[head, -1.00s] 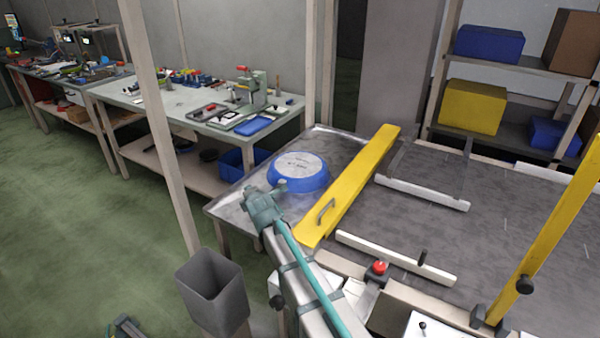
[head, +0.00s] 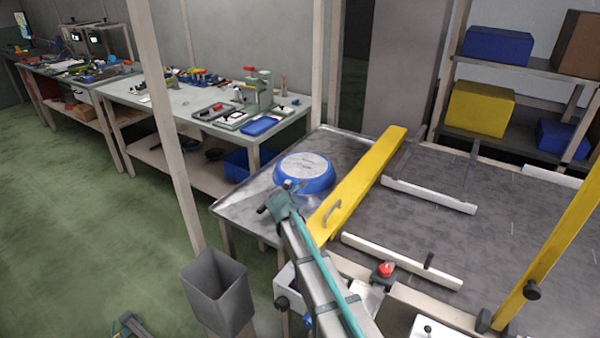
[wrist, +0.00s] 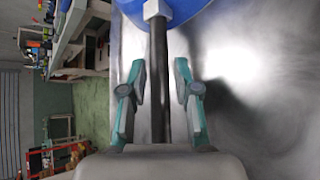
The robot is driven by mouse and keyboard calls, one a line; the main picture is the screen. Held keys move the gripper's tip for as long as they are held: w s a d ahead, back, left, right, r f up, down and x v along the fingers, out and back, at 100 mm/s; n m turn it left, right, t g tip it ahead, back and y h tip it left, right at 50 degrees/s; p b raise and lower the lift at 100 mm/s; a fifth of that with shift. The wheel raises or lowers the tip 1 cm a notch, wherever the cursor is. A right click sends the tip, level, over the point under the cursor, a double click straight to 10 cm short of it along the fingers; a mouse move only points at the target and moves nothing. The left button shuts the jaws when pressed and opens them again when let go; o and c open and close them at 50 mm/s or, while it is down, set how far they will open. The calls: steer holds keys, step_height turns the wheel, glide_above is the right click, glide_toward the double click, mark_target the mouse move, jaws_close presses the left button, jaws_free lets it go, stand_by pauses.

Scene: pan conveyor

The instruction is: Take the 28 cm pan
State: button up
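A blue pan (head: 318,186) with a pale grey, marked base lies upside down on the metal table, left of the yellow bar. In the wrist view, part of the blue pan (wrist: 205,12) shows at the top. Its dark straight handle (wrist: 158,95) runs from a pale bracket down towards my wrist. My gripper (wrist: 160,78) is open, one finger on each side of the handle, with gaps on both sides. I cannot tell whether the fingers are level with the handle or above it. In the head view my gripper (head: 286,200) is at the pan's near side and hides the handle.
A yellow bar (head: 360,180) with a grey grip crosses the table just right of the pan. White rails (head: 430,195) lie on the dark surface (head: 510,225) beyond. A grey bin (head: 216,290) and a post stand at the left. A red button (head: 386,269) sits at the front.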

steer(key=x, duration=0.4)
steer(key=shift+a, duration=0.1)
steer(key=shift+s, duration=0.1)
steer(key=shift+r, duration=0.1)
jaws_close()
steer(key=shift+r, duration=0.1)
